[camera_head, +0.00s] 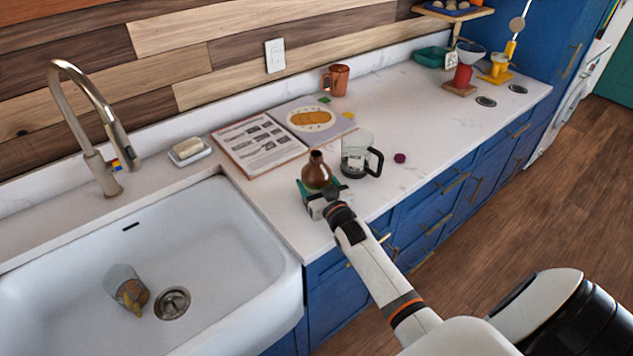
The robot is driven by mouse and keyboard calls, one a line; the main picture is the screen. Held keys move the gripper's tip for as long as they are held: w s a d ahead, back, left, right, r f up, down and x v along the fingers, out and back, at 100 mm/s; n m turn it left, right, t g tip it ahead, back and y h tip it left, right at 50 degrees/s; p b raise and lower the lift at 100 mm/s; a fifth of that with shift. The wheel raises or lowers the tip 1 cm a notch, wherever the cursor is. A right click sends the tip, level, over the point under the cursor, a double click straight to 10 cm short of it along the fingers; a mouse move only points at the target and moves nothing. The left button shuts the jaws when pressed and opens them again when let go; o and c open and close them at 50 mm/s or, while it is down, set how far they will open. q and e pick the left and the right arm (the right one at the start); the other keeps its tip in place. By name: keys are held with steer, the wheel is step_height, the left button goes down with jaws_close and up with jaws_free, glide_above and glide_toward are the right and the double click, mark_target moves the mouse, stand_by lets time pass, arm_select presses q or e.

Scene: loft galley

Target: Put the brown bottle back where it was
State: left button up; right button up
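The brown bottle (317,172) is upright at the front of the white counter, right of the sink. It has a round body and a narrow neck. My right gripper (320,190) is at the bottle's lower part, with teal finger parts close around it. The bottle's base is hidden by the gripper, so I cannot tell whether it touches the counter or whether the fingers press on it. My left gripper is not in view.
A glass jug with a black handle (356,156) stands close right of the bottle. An open book (262,145) lies behind it. A copper mug (337,79) stands at the back; counter right of the jug is mostly clear.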

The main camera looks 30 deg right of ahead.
steer(key=shift+r, duration=0.15)
steer(key=o, duration=1.3)
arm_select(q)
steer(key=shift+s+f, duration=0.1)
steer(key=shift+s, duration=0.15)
arm_select(e)
steer(key=shift+o, duration=1.1)
steer(key=shift+s, duration=0.15)
arm_select(q)
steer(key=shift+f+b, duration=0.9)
steer(key=shift+b, duration=0.1)
arm_select(e)
steer(key=s, duration=0.4)
steer(key=s+a, duration=0.1)
steer(key=s, duration=0.6)
steer(key=shift+s+a, duration=0.4)
